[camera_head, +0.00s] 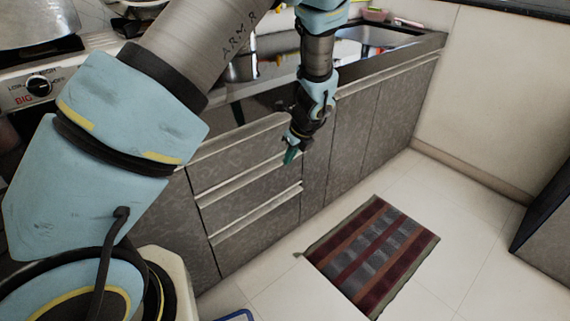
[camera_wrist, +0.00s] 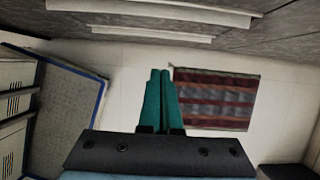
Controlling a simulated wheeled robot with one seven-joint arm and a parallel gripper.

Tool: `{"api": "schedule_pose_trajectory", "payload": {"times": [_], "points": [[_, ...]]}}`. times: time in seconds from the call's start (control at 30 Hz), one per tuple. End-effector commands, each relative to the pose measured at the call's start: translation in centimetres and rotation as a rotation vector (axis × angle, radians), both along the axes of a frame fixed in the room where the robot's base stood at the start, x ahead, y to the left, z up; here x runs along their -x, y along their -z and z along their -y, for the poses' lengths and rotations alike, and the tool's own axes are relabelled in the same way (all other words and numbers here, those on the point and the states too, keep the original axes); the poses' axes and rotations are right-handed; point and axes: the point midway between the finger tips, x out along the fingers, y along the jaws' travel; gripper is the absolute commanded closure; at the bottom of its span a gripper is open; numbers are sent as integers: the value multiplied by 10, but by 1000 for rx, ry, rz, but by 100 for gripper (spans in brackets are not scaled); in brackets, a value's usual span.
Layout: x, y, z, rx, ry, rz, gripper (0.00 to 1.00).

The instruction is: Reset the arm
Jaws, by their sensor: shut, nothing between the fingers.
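My gripper (camera_head: 291,156) hangs pointing down in front of the grey cabinet drawers in the head view. In the wrist view its two green fingers (camera_wrist: 160,76) are together with nothing between them. My arm is bent, with the upper links filling the left of the head view and the forearm reaching down over the counter edge. No waterpot can be made out in either view.
Drawers with pale handles (camera_head: 245,205) are close behind the gripper. A counter with a sink (camera_head: 375,36) runs above. A striped mat (camera_head: 372,255) lies on the tiled floor. A stove (camera_head: 38,88) stands left. A blue-edged mat (camera_wrist: 62,115) lies left in the wrist view.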

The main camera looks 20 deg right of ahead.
Motion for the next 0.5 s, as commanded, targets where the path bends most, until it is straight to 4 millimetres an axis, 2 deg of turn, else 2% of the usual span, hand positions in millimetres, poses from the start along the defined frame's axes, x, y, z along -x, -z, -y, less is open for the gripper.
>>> {"api": "schedule_pose_trajectory", "payload": {"times": [0.17, 0.27, 0.37, 0.47, 0.5], "points": [[3, -6, 0, -1, 0, 0, 100], [-1, -12, -6, 11, -36, -3, 100], [-10, -35, -30, 61, -188, -11, 100], [-20, -73, -74, 150, -469, -25, 100], [-23, -90, -96, 193, -608, -29, 100]]}}
